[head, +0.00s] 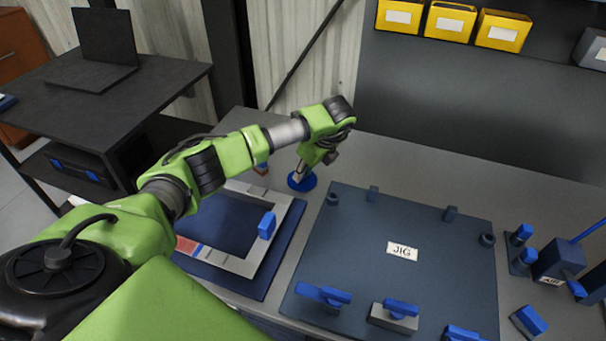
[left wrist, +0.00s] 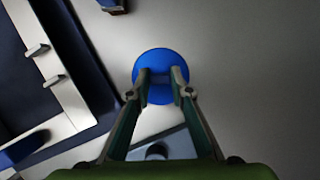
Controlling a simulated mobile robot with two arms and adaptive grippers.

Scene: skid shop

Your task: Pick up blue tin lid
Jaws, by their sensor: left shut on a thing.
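The blue tin lid (head: 301,182) is a round blue disc at the back of the grey bench, between the metal frame and the jig board. It also shows in the left wrist view (left wrist: 160,58). My left gripper (head: 301,175) points down onto it from above. In the left wrist view its fingertips (left wrist: 161,80) are close together over the middle of the lid, shut on it. The fingers hide the part they grip. I cannot tell whether the lid rests on the bench or is slightly raised. My right gripper is not in view.
A square metal frame (head: 285,219) lies on a dark blue mat left of the lid. The jig board (head: 350,250) with upright pegs and blue clamps lies to the right. Yellow bins (head: 450,22) hang at the back. Bare bench (head: 400,160) lies behind the jig.

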